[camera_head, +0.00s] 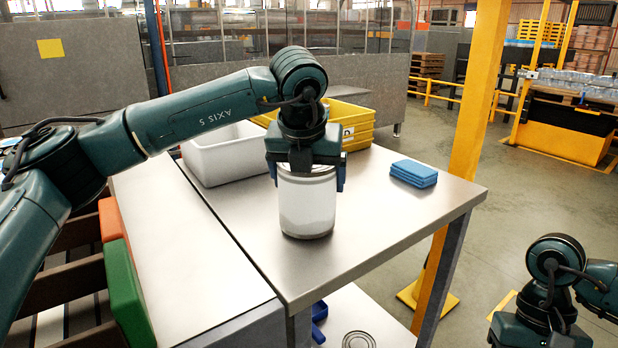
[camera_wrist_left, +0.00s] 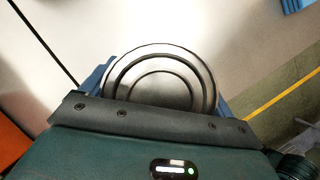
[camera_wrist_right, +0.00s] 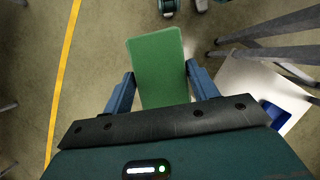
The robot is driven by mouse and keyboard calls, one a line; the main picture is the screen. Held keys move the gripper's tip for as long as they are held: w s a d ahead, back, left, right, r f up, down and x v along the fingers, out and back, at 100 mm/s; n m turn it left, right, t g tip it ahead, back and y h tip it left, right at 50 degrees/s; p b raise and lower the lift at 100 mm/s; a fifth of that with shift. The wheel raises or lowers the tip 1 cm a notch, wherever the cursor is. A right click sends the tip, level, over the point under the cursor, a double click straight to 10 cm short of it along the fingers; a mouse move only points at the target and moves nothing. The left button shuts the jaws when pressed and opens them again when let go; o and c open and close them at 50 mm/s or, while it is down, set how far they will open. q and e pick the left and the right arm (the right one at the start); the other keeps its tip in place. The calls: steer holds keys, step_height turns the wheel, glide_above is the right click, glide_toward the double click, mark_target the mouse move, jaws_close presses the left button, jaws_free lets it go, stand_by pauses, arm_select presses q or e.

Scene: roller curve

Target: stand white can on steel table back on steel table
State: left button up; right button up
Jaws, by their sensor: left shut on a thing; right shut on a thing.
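The white can (camera_head: 307,208) is upright on the steel table (camera_head: 390,220), and its base appears to touch the table top. My left gripper (camera_head: 306,180) comes down from above and is shut on the can's upper part. In the left wrist view the can's round metal end (camera_wrist_left: 160,78) sits between the blue fingers. My right gripper (camera_wrist_right: 160,92) is away from the table, low at the right in the head view, and is shut on a green block (camera_wrist_right: 158,60). Its fingers are outside the head view.
A white bin (camera_head: 222,160) and yellow crates (camera_head: 358,128) stand at the table's back. Blue sponges or cloths (camera_head: 413,173) lie at its right. A yellow post (camera_head: 470,130) rises beyond the right edge. Orange and green blocks (camera_head: 122,290) stand at the left bench.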

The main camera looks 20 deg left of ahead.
arm_select(q)
steer(key=shift+f, duration=0.3)
steer(key=shift+f, duration=0.2)
arm_select(e)
steer(key=shift+f, duration=0.2)
arm_select(q)
steer(key=o, duration=0.9)
arm_select(e)
steer(key=shift+r, duration=0.1)
arm_select(q)
steer(key=shift+r, duration=0.4)
arm_select(e)
steer(key=shift+r, duration=0.1)
arm_select(q)
steer(key=b+v, duration=0.1)
steer(key=v, duration=1)
steer(key=shift+s+r, duration=0.15)
steer(key=shift+r, duration=0.15)
arm_select(e)
steer(key=shift+f, duration=0.7)
steer(key=shift+s, duration=0.1)
